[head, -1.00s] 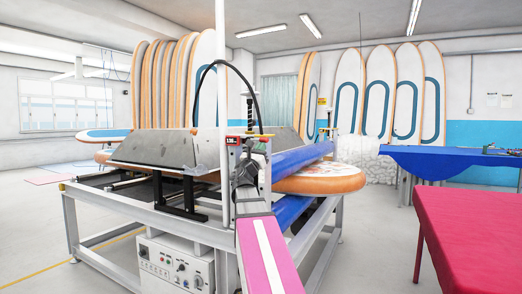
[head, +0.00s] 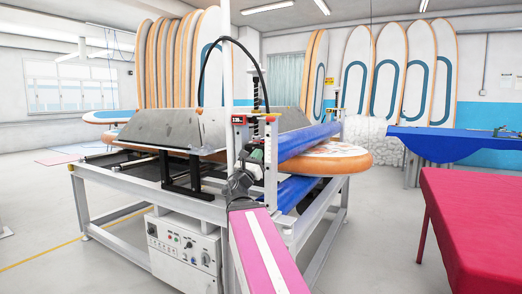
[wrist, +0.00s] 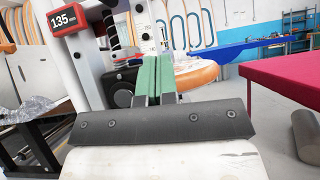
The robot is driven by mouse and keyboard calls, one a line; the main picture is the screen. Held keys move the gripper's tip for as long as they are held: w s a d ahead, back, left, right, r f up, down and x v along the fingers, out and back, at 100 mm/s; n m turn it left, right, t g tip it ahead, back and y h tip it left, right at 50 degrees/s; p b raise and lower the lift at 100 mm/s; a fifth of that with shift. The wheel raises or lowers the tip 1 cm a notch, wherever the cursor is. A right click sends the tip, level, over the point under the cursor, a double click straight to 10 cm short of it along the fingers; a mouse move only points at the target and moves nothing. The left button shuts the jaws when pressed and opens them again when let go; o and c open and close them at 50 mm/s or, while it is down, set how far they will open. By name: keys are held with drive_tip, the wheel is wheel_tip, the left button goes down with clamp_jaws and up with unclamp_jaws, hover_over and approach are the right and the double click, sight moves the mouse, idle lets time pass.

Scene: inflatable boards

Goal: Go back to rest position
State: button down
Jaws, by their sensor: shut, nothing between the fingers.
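My gripper shows in the wrist view (wrist: 156,78) with its two green fingers side by side and shut, nothing between them. In the head view my pink arm reaches forward to a dark wrist in front of the machine's upright post, and the gripper is small and partly hidden there. In the wrist view the fingers point toward the machine frame (wrist: 88,75), with a dark round knob just beyond them. I cannot tell the exact gap. No object is held.
The machine (head: 195,235) with blue rollers (head: 310,140) stands close ahead. An orange-edged board (head: 335,161) rests at its right side. A red table (head: 480,220) is at the right, a blue-covered table (head: 460,146) behind it. Grey floor (head: 385,245) is clear between machine and red table.

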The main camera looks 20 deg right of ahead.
drive_tip(key=shift+f, duration=0.15)
idle(0.4)
wheel_tip(320, 180, down, 30)
drive_tip(key=m+g+y, duration=0.8)
drive_tip(key=m, duration=0.6)
drive_tip(key=s+a+f+m+g+y, duration=0.2)
drive_tip(key=s+a+f+m+y, duration=0.1)
drive_tip(key=f, duration=0.5)
drive_tip(key=s+a+f+m+g+y, duration=0.2)
drive_tip(key=a+f+y, duration=0.3)
drive_tip(key=a+f, duration=0.3)
drive_tip(key=s+a+f+m+g+y, duration=0.2)
drive_tip(key=s+a+f+m+y, duration=0.2)
drive_tip(key=f, duration=0.4)
drive_tip(key=shift+a+f+m+y, duration=0.25)
drive_tip(key=shift+a+m, duration=0.35)
drive_tip(key=shift+a, duration=0.6)
drive_tip(key=shift+r, duration=0.1)
